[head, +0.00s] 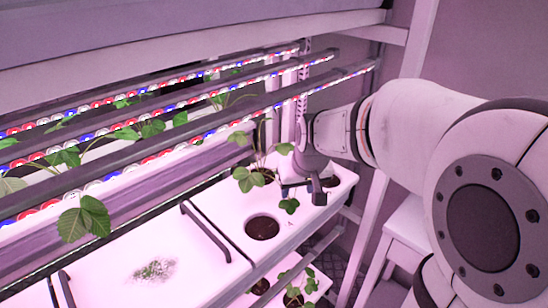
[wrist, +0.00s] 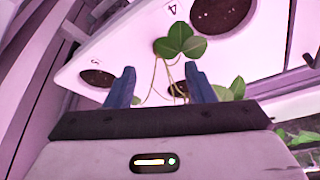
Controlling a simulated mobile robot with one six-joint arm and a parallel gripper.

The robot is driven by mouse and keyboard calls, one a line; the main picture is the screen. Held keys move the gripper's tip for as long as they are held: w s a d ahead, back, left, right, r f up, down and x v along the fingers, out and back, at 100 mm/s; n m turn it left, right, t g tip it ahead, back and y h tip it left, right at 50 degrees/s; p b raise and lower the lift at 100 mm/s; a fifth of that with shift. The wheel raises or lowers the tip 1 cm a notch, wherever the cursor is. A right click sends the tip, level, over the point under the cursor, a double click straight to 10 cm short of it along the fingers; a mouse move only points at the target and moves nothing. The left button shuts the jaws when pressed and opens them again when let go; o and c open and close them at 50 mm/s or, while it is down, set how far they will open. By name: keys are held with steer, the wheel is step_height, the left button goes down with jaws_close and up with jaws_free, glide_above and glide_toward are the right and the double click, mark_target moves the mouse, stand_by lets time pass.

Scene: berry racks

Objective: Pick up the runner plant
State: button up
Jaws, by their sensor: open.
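A plant with green three-part leaves and thin pale stems (head: 262,157) stands in a hole of the white planter tray (head: 222,205). In the wrist view my gripper (wrist: 160,84) is open, with two blue fingers apart. Thin stems run between the fingers there, under a leaf cluster (wrist: 181,42) just beyond the fingertips. I cannot tell whether the stems touch a finger. Which of these stems belong to the runner plant is not clear.
A bare soil hole (head: 262,227) lies in front of the plant. LED bars (head: 180,105) run low above the trays, with more leaves (head: 84,220) among them. Lower plants (head: 300,290) grow beneath. A white rack post (head: 362,215) stands right of the tray.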

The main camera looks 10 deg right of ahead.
mark_target(292, 202)
steer(key=x, duration=0.2)
steer(key=shift+w+f, duration=0.15)
steer(key=shift+w, duration=0.25)
steer(key=shift+p+x, duration=0.65)
steer(key=shift+x, duration=2)
steer(key=shift+s+a, duration=0.1)
steer(key=shift+s, duration=0.05)
steer(key=shift+c, duration=0.4)
steer(key=c, duration=0.8)
